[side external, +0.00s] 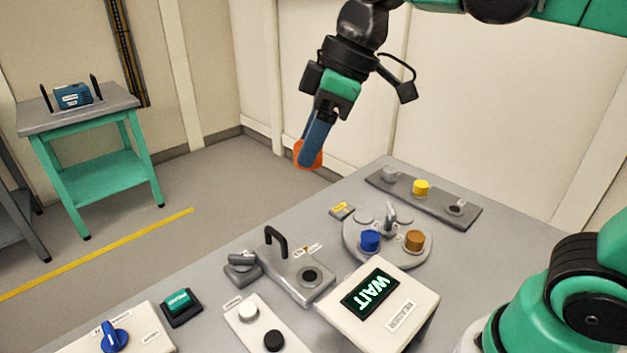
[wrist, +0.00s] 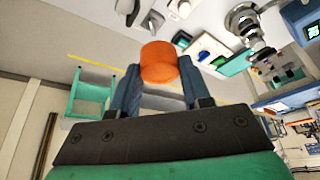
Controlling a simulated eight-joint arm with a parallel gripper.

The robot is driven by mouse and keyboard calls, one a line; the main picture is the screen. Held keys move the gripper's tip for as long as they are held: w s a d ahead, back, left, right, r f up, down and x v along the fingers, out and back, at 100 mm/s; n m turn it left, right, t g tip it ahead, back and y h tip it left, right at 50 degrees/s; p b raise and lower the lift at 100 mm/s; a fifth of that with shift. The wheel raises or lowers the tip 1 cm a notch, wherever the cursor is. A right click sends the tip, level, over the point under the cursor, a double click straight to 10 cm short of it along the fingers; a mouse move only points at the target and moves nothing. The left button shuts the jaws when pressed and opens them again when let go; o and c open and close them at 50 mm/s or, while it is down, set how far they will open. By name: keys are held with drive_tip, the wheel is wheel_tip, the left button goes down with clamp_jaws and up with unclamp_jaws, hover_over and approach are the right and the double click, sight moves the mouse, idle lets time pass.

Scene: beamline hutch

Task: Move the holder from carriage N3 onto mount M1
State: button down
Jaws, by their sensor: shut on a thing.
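My gripper (side external: 311,150) is raised over the far left edge of the grey table, shut on an orange cylindrical holder (side external: 308,154). In the wrist view the orange holder (wrist: 158,63) sits between the blue fingertips (wrist: 158,80). It is well clear of the table. A grey block with a dark round socket (side external: 310,276) and a black handle stands mid-table; its socket looks empty. A long grey strip (side external: 437,201) at the back right bears a grey piece, a yellow holder (side external: 421,187) and a dark empty spot. The small labels are unreadable, so I cannot tell which is N3 or M1.
A round turntable (side external: 391,251) carries a blue holder (side external: 370,240) and a brown one (side external: 414,240). A display box (side external: 413,313) reads WAIT. A button panel (side external: 253,322), a green-lit switch (side external: 180,303) and a blue knob (side external: 115,337) line the front. A side bench (side external: 80,118) stands left.

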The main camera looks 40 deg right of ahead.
drive_tip(key=w+d+f+m+h, duration=0.1)
drive_tip(key=w+d+f+m, duration=0.25)
drive_tip(key=d+f, duration=0.5)
drive_tip(key=m+t+h, duration=0.1)
drive_tip(key=m, duration=0.1)
hover_over(359, 214)
drive_tip(key=s, duration=0.2)
wheel_tip(359, 214, down, 5)
drive_tip(key=shift+w+d+f, duration=0.1)
drive_tip(key=shift+w+f, duration=0.05)
drive_tip(key=shift+f, duration=1.3)
drive_tip(key=shift+w+d+f, duration=0.1)
drive_tip(key=shift+f, duration=1.35)
drive_tip(key=shift+f, duration=0.55)
drive_tip(key=shift+c, duration=1.6)
unclamp_jaws()
drive_tip(key=shift+r, duration=0.1)
